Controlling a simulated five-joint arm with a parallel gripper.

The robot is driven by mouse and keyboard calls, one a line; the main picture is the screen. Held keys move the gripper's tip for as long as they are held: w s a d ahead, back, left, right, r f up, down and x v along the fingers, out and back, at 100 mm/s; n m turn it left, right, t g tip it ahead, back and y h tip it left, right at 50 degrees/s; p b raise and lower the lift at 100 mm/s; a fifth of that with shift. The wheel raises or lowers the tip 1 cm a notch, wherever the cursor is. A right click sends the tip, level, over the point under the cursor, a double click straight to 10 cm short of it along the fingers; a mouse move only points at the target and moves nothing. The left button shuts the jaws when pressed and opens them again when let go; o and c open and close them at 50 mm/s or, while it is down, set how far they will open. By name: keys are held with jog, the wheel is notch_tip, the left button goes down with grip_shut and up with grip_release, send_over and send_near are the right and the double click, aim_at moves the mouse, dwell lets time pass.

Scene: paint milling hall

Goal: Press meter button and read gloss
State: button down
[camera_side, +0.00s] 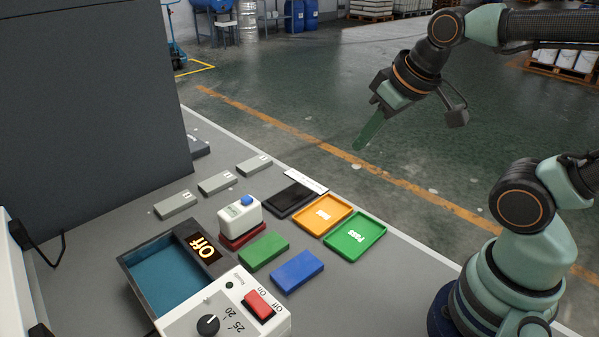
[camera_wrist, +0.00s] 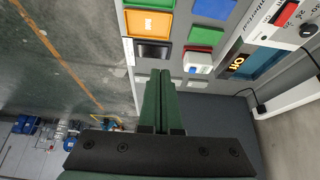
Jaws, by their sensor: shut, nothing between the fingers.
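The gloss meter (camera_side: 239,224) is a small white box with a blue button (camera_side: 248,200) on top. It stands upright on a red panel (camera_side: 243,242); in the wrist view the meter (camera_wrist: 203,59) is right of my fingertips. My gripper (camera_side: 359,146) is shut and empty, raised well clear of the bench items, to the right of the meter in the side view. Its two green fingers (camera_wrist: 160,73) lie together in the wrist view. No gloss reading can be made out on the meter.
Green (camera_side: 263,250) and blue (camera_side: 297,271) panels lie beside the meter. A black tile (camera_side: 289,199), an orange tray (camera_side: 345,208) and a green Pass tray (camera_side: 376,236) lie to its right. A teal-lined bath (camera_side: 165,275) with an Off display and a switch box (camera_side: 235,301) stand in front.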

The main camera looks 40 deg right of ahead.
jog(key=w+a+f+n+t+y, duration=0.15)
jog(key=w+a+n, duration=0.4)
jog(key=w, duration=0.55)
jog(key=n+t, duration=0.2)
jog(key=n, duration=0.4)
send_over(252, 203)
jog(key=shift+y, duration=0.25)
notch_tip(252, 203, down, 4)
jog(key=shift+f, duration=4.4)
jog(key=shift+f, duration=0.15)
jog(key=shift+f, duration=0.25)
jog(key=shift+f, duration=0.45)
jog(key=shift+r, duration=0.85)
